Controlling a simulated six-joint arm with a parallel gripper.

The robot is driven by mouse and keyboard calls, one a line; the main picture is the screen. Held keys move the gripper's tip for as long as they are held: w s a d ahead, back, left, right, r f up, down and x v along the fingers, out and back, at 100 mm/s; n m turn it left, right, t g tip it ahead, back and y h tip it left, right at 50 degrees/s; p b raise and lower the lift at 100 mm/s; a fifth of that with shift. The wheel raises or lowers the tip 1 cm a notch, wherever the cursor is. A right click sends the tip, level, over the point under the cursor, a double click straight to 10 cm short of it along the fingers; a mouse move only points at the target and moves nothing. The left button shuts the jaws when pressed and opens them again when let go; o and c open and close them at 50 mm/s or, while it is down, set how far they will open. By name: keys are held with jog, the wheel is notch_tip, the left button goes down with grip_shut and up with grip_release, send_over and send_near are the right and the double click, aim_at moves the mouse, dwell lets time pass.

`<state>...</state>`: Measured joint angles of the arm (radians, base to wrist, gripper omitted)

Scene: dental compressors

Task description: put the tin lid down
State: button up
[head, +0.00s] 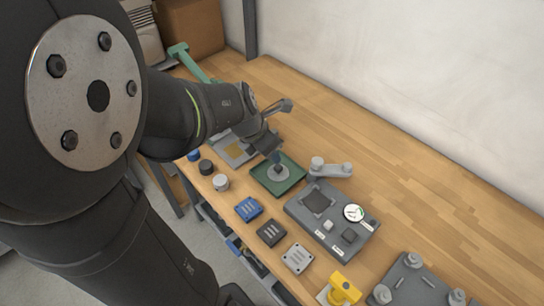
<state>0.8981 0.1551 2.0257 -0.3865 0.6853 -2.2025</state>
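A round grey disc (279,174), which looks like the tin lid, is at the green square tray (262,181) near the middle of the head view. A small dark piece stands at its centre; I cannot tell whether it is a knob or my fingertips. My gripper (273,152) points down just above the disc. Its fingers are small and dark here, so their opening and any grip on the disc are unclear. I cannot tell whether the disc rests on the tray or hangs slightly above it.
A grey panel with a dial gauge (354,213) lies right of the tray. Blue (249,209), dark (271,233) and pale (298,258) blocks line the front edge, with small round caps (221,182) beside them. A yellow part (343,290) is nearer. The wooden bench (420,190) is clear at the back right.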

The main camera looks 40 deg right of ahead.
aim_at(279, 166)
jog(key=shift+v, duration=1.5)
jog(key=x, duration=1.2)
jog(key=shift+r, duration=0.45)
jog(key=shift+f, duration=0.1)
